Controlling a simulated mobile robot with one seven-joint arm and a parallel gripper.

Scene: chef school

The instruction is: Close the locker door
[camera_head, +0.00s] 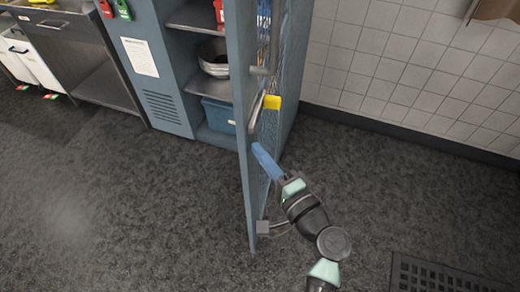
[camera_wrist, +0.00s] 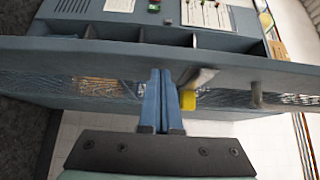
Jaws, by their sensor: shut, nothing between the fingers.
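The blue-grey locker (camera_head: 170,72) stands at the top of the head view with its shelves exposed. Its door (camera_head: 241,90) stands open and shows nearly edge-on in the head view; in the wrist view the door (camera_wrist: 70,52) crosses the picture as a long band. My gripper (camera_head: 257,149) is shut and empty, its blue fingers together and pointing at the door from the right. In the wrist view the fingertips (camera_wrist: 160,72) overlap the door's lower border. I cannot tell whether they touch it.
A yellow item (camera_head: 272,102) shows just above my fingers. The locker holds a metal bowl (camera_head: 214,60) and a blue bin (camera_head: 218,114). A steel counter (camera_head: 70,30) stands at far left. The dark floor (camera_head: 130,220) left of the door is clear. A floor grate (camera_head: 440,277) lies at lower right.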

